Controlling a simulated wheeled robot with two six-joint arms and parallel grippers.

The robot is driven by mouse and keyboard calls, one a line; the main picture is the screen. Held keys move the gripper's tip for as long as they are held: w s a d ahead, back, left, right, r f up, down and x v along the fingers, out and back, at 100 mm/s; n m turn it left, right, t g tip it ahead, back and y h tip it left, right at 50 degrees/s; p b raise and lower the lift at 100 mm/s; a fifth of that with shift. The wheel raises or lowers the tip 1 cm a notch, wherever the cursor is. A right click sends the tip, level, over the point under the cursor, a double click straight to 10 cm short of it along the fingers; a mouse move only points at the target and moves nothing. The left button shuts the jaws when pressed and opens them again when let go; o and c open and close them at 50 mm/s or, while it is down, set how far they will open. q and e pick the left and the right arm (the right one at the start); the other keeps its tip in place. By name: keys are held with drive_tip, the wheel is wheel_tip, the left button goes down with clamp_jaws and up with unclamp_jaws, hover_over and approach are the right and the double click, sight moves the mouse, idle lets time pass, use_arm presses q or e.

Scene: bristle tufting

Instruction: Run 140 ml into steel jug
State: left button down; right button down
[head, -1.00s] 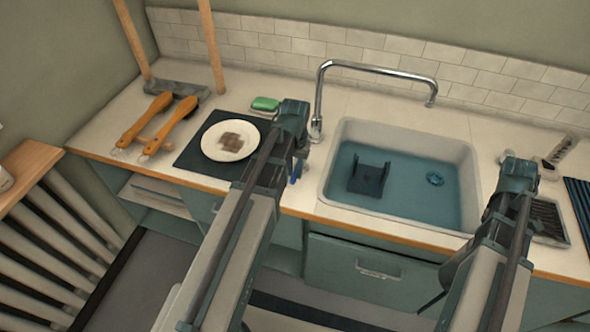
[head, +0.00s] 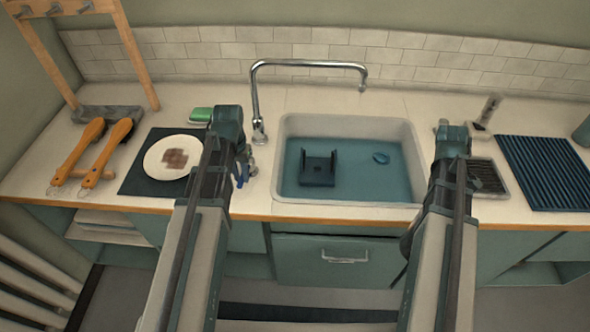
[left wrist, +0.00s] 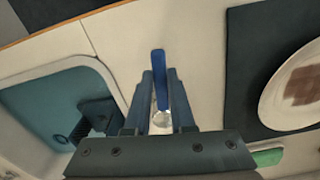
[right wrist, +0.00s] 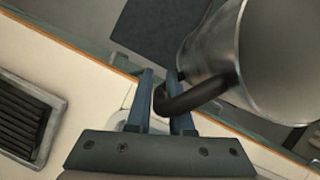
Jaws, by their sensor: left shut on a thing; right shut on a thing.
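My left gripper (left wrist: 160,90) is shut on a narrow blue lever (left wrist: 158,65) with a shiny clear or metal part below it. In the head view the blue lever (head: 240,174) shows just left of the sink, near the base of the chrome tap (head: 258,133). The tap's spout reaches over the sink, and I make out no stream from it. My right gripper (right wrist: 165,95) is shut on the dark handle of the steel jug (right wrist: 275,60). The jug is cut off by the right wrist frame and hidden in the head view.
Left are a plate (head: 160,165), brushes (head: 105,155) and a green sponge (head: 200,115). Right are a dark grate (head: 484,178) and a ribbed blue mat (head: 545,170).

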use_arm(q)
drive_tip(key=a+m, duration=0.1)
drive_tip(key=m, duration=0.1)
drive_tip(key=shift+w+a+m, duration=0.3)
drive_tip(key=shift+a, duration=0.1)
drive_tip(key=m, duration=0.1)
drive_tip(key=w+a+m, duration=0.1)
drive_tip(key=shift+a+m, duration=0.25)
drive_tip(key=shift+m, duration=0.15)
drive_tip(key=w+a+m, duration=0.1)
drive_tip(key=m, duration=0.2)
drive_tip(key=shift+w+a, duration=0.15)
drive_tip(key=shift+w+a+m, duration=0.35)
drive_tip(key=shift+w+m, duration=0.25)
drive_tip(key=shift+m, duration=0.6)
drive_tip(key=c, duration=0.8)
unclamp_jaws()
drive_tip(key=shift+o, duration=0.2)
drive_tip(key=shift+r, duration=0.1)
